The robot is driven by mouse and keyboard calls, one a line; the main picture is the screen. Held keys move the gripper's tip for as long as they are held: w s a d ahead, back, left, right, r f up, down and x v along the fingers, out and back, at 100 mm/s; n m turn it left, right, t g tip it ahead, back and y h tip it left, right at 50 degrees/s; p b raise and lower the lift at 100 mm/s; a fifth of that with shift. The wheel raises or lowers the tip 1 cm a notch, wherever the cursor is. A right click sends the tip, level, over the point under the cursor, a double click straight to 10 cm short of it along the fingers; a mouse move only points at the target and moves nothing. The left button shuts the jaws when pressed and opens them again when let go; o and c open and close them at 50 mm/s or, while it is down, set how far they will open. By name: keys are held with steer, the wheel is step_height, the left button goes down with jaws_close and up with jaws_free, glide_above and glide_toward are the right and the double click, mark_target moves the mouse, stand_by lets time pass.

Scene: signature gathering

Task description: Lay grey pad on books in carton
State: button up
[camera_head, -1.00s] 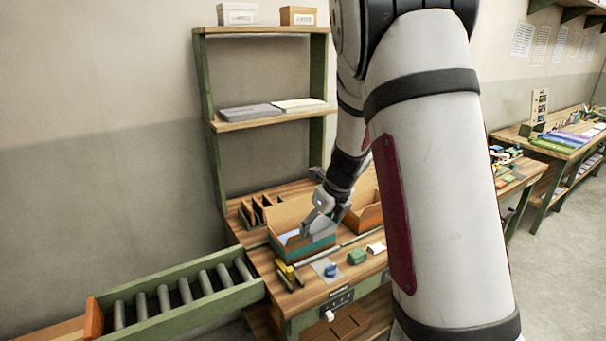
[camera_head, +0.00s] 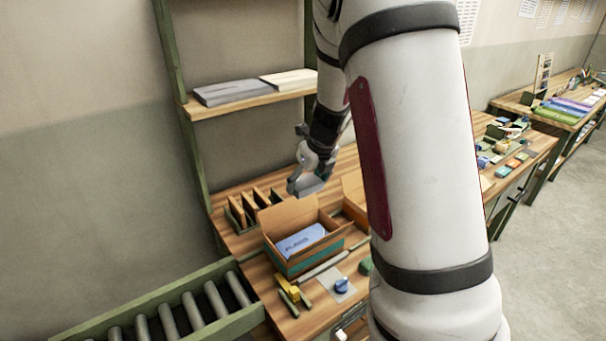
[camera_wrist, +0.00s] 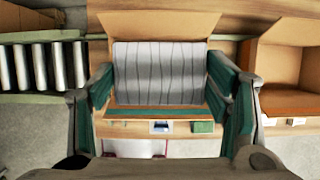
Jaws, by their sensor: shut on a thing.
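My gripper (camera_head: 312,184) is above the open brown carton (camera_head: 291,262), which has a teal band. Inside the carton lies a blue book (camera_head: 301,241) with dark lettering; anything under it is hidden. In the wrist view, the grey pad (camera_wrist: 160,73), marked with dark wavy lines, spans between my gripper's two teal-tipped fingers (camera_wrist: 160,85). The gripper is shut on it by its side edges. The pad hides the carton's contents in that view; the carton's flap (camera_wrist: 155,24) shows behind it. In the head view the pad is small and partly hidden by the gripper.
Grey and white slabs (camera_head: 234,92) lie on the shelf above. A roller conveyor (camera_head: 180,320) is at left.

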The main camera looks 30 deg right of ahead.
steer(key=shift+w+f+b, duration=0.2)
steer(key=shift+f+b, duration=0.9)
steer(key=shift+f, duration=0.4)
steer(key=b, duration=1.5)
glide_toward(303, 239)
steer(key=x, duration=0.5)
steer(key=shift+w, duration=0.25)
steer(key=shift+f+b, duration=0.6)
steer(key=shift+b, duration=0.1)
steer(key=o, duration=1)
steer(key=shift+o, duration=0.2)
steer(key=shift+r+p, duration=8.5)
steer(key=shift+p, duration=0.7)
